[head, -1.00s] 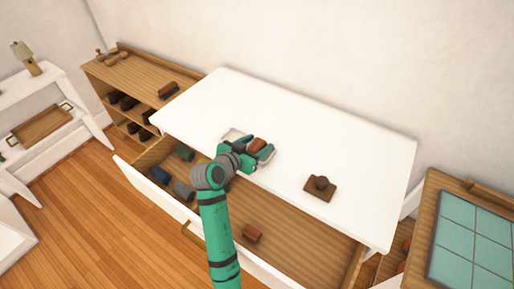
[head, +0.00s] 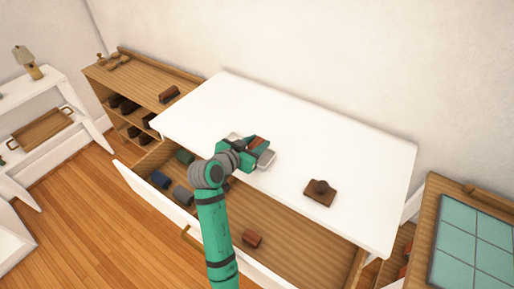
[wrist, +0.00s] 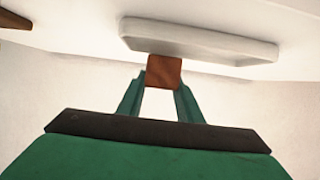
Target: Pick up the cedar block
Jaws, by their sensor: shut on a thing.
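My gripper (head: 258,146) is over the white tabletop, at a small pale tray. It is shut on a reddish-brown block, which I take to be the cedar block (head: 254,142). In the wrist view the block (wrist: 164,71) sits between the two green fingertips (wrist: 160,88). The pale tray (wrist: 200,42) shows right by the block there. In the head view the tray (head: 267,161) is partly hidden by my gripper. I cannot tell for sure whether the block still touches the tray.
A brown plate with a knob (head: 320,192) stands on the white table (head: 330,140) to the right. A wooden shelf (head: 135,75) stands at the left.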

